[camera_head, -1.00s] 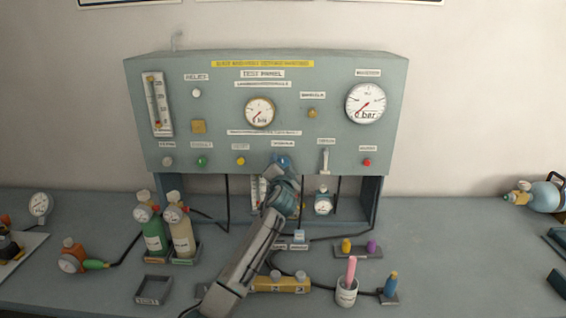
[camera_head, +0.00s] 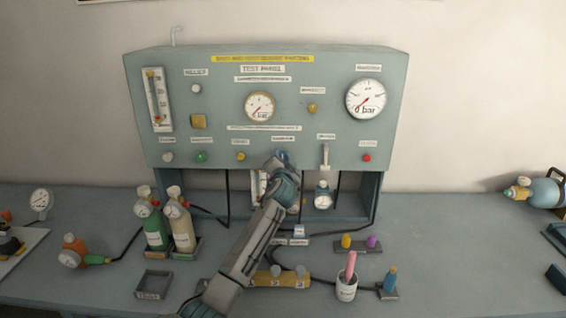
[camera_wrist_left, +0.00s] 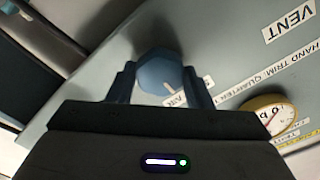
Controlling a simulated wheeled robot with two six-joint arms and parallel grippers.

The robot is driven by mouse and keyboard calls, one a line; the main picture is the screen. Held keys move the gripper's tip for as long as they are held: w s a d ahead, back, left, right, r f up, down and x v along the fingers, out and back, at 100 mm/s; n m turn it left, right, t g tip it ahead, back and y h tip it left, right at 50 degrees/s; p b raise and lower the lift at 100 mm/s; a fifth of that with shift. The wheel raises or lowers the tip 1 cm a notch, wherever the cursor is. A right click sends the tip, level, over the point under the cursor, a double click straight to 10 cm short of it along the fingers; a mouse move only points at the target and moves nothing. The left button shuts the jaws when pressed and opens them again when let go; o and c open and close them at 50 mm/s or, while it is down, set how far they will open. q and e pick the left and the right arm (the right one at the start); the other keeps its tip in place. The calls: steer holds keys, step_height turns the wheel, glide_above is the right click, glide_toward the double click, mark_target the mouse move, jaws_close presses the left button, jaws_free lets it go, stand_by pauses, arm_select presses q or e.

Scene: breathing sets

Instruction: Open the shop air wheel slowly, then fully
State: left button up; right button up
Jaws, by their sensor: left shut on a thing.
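The shop air wheel is a blue knob (camera_wrist_left: 158,74) on the front of the green-grey test panel (camera_head: 225,85). In the left wrist view it sits between the two fingers of my left gripper (camera_wrist_left: 160,84), which is shut on it. A white label reading "AIR" is partly hidden beside the knob. In the head view my left gripper (camera_head: 281,160) reaches up to the panel's lower edge and hides most of the knob. The small centre gauge (camera_head: 260,106) and the large right gauge (camera_head: 366,98) both have red needles pointing to the lower left. My right gripper is not in view.
Other knobs sit along the panel's lower row: white, green (camera_head: 201,157), yellow (camera_head: 241,156) and red (camera_head: 367,158). A lever (camera_head: 325,157) is right of my gripper. Two cylinders (camera_head: 182,229) stand at left. A cup with a pink item (camera_head: 346,288) stands in front.

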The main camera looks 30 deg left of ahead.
arm_select(q)
steer(key=shift+s+a+n+b, duration=0.1)
steer(key=shift+n+b, duration=5.9)
steer(key=shift+b, duration=1.9)
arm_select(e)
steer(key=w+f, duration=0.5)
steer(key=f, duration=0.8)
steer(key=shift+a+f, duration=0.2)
arm_select(q)
steer(key=o, duration=1)
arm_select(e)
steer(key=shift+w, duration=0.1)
arm_select(q)
steer(key=b+v, duration=0.2)
steer(key=v, duration=0.8)
steer(key=shift+s, duration=0.35)
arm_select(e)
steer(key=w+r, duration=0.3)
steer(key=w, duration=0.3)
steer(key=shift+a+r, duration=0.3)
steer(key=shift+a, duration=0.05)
